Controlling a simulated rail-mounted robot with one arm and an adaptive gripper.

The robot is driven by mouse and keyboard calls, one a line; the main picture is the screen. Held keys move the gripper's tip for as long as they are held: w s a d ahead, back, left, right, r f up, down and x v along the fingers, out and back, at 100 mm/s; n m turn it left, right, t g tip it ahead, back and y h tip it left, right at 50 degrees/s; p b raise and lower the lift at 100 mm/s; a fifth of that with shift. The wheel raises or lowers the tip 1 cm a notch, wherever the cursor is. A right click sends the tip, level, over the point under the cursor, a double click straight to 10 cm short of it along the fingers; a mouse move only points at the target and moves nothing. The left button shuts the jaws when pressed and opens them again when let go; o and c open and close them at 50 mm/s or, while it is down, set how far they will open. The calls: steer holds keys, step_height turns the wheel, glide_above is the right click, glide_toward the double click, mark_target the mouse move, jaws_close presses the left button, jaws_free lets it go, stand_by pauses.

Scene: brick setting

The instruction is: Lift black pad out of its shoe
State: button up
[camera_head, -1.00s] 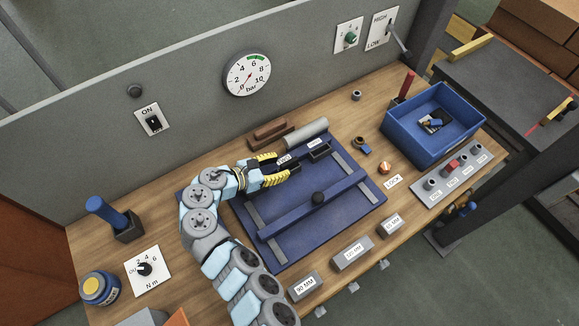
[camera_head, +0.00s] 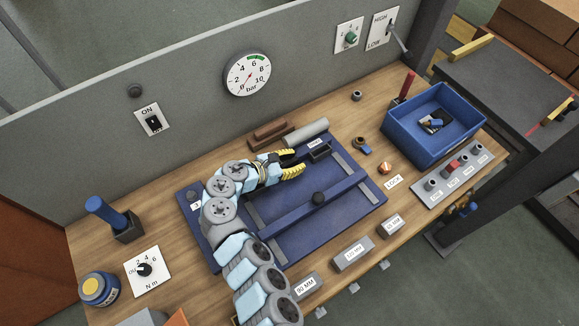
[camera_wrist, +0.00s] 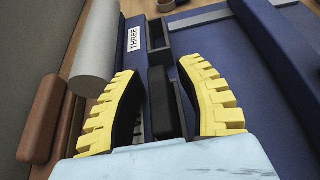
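In the wrist view a black pad (camera_wrist: 161,95) lies between the two yellow-ribbed fingers of my gripper (camera_wrist: 160,69), with a gap on each side. It appears to sit in a narrow dark shoe, partly hidden by the fingers and wrist. My gripper is open and also shows in the head view (camera_head: 298,161), low over the back of the blue fixture plate (camera_head: 285,235). Beyond the fingertips is another dark shoe (camera_wrist: 158,33), beside the label THREE (camera_wrist: 133,38); its cavity looks empty. That shoe also shows in the head view (camera_head: 321,152). The black pad is hidden in the head view.
A grey cylinder (camera_head: 306,131) and brown blocks (camera_head: 270,132) lie close behind the fixture. A blue crossbar (camera_head: 325,203) with a black knob spans the plate. A blue bin (camera_head: 425,140) stands to the right. The gauge wall is behind.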

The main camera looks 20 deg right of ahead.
mark_target(295, 160)
jaws_close()
steer(key=shift+r, duration=0.1)
steer(key=shift+r+p, duration=0.65)
steer(key=shift+p, duration=0.15)
steer(key=r+p, duration=0.3)
steer(key=shift+s+a+r+p, duration=0.1)
steer(key=shift+s+p, duration=0.15)
steer(key=shift+p, duration=0.1)
steer(key=s+a+r+p, duration=0.3)
steer(key=s+r+p, duration=0.5)
steer(key=s+p, duration=0.5)
steer(key=shift+r+p, duration=0.15)
steer(key=shift+p, duration=0.9)
